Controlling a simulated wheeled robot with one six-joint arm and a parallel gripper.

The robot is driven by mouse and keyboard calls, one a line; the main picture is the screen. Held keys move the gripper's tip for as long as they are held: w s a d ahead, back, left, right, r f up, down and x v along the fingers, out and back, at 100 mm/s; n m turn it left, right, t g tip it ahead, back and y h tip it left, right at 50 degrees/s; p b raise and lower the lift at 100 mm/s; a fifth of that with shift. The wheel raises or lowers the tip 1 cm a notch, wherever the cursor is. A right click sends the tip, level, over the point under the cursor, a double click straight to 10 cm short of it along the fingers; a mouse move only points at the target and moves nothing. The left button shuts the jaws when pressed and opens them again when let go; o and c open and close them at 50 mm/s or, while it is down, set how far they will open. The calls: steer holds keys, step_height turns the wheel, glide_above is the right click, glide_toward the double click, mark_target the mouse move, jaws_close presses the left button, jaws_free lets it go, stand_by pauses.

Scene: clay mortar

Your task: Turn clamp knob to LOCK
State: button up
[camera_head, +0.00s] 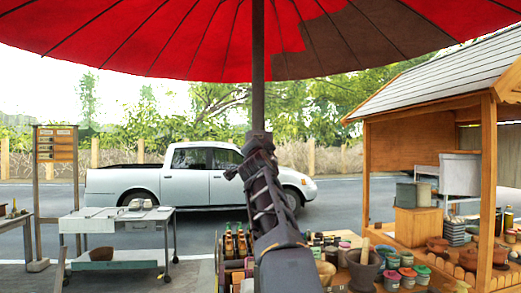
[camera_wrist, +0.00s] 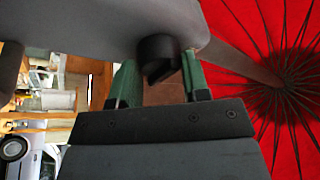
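The clamp knob (camera_wrist: 158,58) is small and black and sits on the underside of a thick grey sleeve (camera_wrist: 90,22) on the umbrella pole in the wrist view. My gripper (camera_wrist: 160,75) has its two green fingers apart, one on each side of the knob. Their tips pass out of sight at the sleeve, and I cannot tell whether they touch the knob. In the head view my gripper (camera_head: 247,168) is up at the dark umbrella pole (camera_head: 258,75). The knob is not distinct there, and no LOCK mark is readable.
The red umbrella canopy (camera_head: 160,40) spreads overhead. A wooden stall (camera_head: 380,165) with pots and a stone mortar (camera_head: 363,270) stands at the right. A metal cart (camera_head: 115,222) stands at the left. A white pickup (camera_head: 190,180) is on the road behind.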

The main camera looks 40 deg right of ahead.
steer(key=shift+c, duration=1.4)
steer(key=shift+d, duration=0.25)
steer(key=shift+c, duration=0.6)
steer(key=n+y+p, duration=0.1)
steer(key=n+y, duration=0.2)
steer(key=n, duration=0.5)
steer(key=n+t+y+p, duration=0.1)
steer(key=n+y+p, duration=0.1)
steer(key=n, duration=0.5)
steer(key=n+t+y+p, duration=0.1)
steer(key=n+y, duration=0.3)
steer(key=n, duration=0.4)
steer(key=shift+n+p, duration=0.3)
